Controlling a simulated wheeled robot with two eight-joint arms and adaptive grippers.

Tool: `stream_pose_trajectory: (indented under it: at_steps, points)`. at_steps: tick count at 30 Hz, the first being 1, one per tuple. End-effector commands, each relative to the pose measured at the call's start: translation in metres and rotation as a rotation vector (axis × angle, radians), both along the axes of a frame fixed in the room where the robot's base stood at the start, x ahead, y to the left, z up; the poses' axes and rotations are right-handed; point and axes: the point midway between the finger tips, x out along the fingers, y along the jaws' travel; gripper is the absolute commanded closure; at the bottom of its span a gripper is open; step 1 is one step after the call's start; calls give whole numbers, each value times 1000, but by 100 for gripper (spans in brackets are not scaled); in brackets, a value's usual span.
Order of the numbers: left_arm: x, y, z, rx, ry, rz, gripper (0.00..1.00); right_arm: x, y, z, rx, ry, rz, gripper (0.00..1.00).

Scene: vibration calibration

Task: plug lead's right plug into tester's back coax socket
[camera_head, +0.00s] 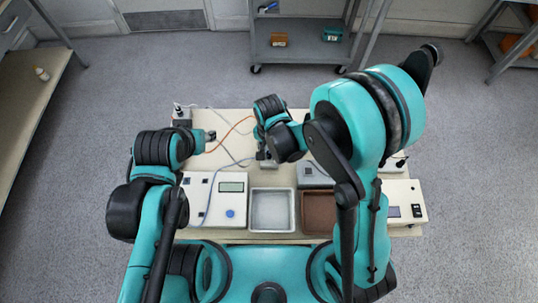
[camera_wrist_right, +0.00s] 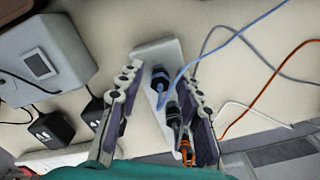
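A white box with a display and a blue button (camera_head: 232,200), which seems to be the tester, stands at the front left of the table. Its back face is hidden from the head camera. In the right wrist view a blue lead (camera_wrist_right: 225,48) ends in a dark plug (camera_wrist_right: 160,78) in a pale block (camera_wrist_right: 148,53). Dark plugs (camera_wrist_right: 174,115), one with an orange cable, stand near it. I cannot tell which is the lead's right plug. My right gripper (camera_wrist_right: 160,82) is open, its fingers on either side of these plugs. My left gripper (camera_head: 211,135) is above the table's left side.
A grey tray (camera_head: 254,190) and a brown tray (camera_head: 304,213) are at the front. A grey box with a screen (camera_wrist_right: 38,63) and black adapters (camera_wrist_right: 52,128) stand nearby. Orange (camera_head: 229,133) and white cables cross the table behind the white box.

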Motion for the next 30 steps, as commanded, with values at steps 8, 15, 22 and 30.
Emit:
stream_pose_trajectory:
  at_steps: [8,15,22,30]
  points:
    - [0,0,0,0,0,0,60,0,0,0,0,0,0,100]
    - [0,0,0,0,0,0,60,0,0,1,0,0,0,100]
    - [0,0,1,0,0,0,60,0,0,5,0,0,0,100]
    - [0,0,1,0,0,0,60,0,0,5,0,0,0,100]
